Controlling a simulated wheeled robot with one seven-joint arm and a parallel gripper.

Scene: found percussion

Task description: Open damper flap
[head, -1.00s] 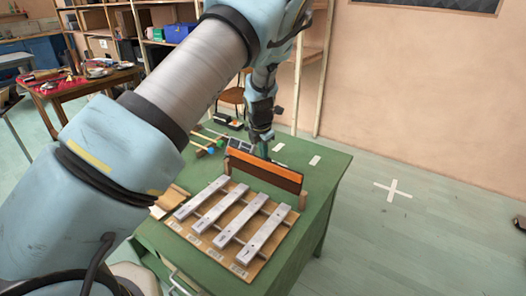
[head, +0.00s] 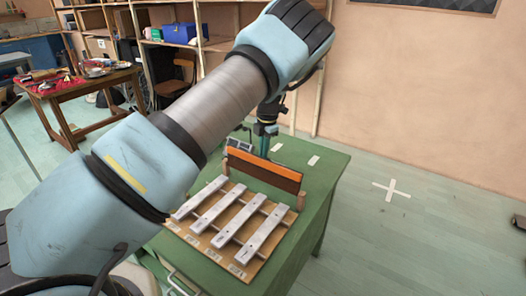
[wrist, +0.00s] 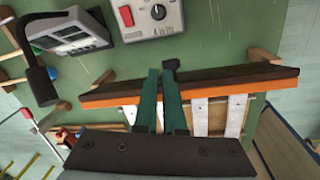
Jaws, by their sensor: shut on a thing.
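The damper flap (head: 264,166) is a long orange and dark brown board between wooden end posts, behind a row of pale metal bars (head: 226,213). In the wrist view the flap (wrist: 235,82) runs across the middle, with the bars (wrist: 236,115) below it. My gripper (head: 265,148) points down at the flap's far side, near its middle. In the wrist view my green gripper fingers (wrist: 161,72) cross the flap, close together. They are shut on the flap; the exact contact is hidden.
The instrument stands on a green table (head: 318,185). A dark bent rod (wrist: 35,75) stands at left.

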